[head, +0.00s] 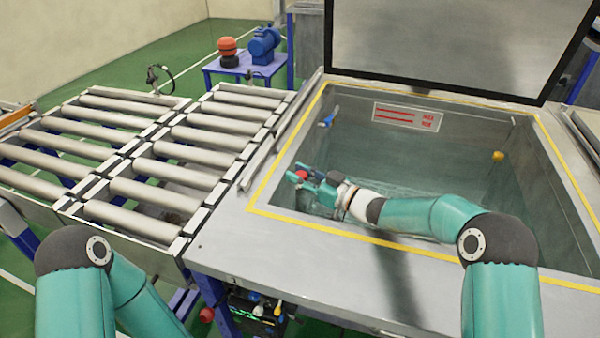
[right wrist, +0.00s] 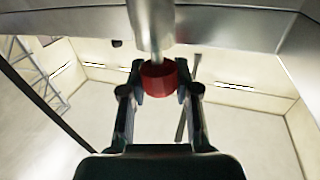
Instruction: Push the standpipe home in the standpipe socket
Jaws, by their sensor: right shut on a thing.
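My right gripper (head: 303,178) reaches inside the open tank, near its left wall. It is shut on a red piece (head: 301,174), which I take to be part of the standpipe. In the right wrist view the red piece (right wrist: 158,80) sits between the fingertips of my right gripper (right wrist: 160,90). A grey metal pipe (right wrist: 150,25) meets it from the top of that picture. The standpipe socket cannot be made out, so I cannot tell how deep the pipe sits. My left arm shows at the lower left of the head view, but its gripper is out of view.
The tank (head: 300,222) has a yellow-edged rim and a raised lid (head: 450,40). A blue-handled fitting (head: 328,119) and a yellow knob (head: 498,156) are on its walls. A roller conveyor (head: 150,160) lies to the left. A blue table (head: 245,68) stands behind.

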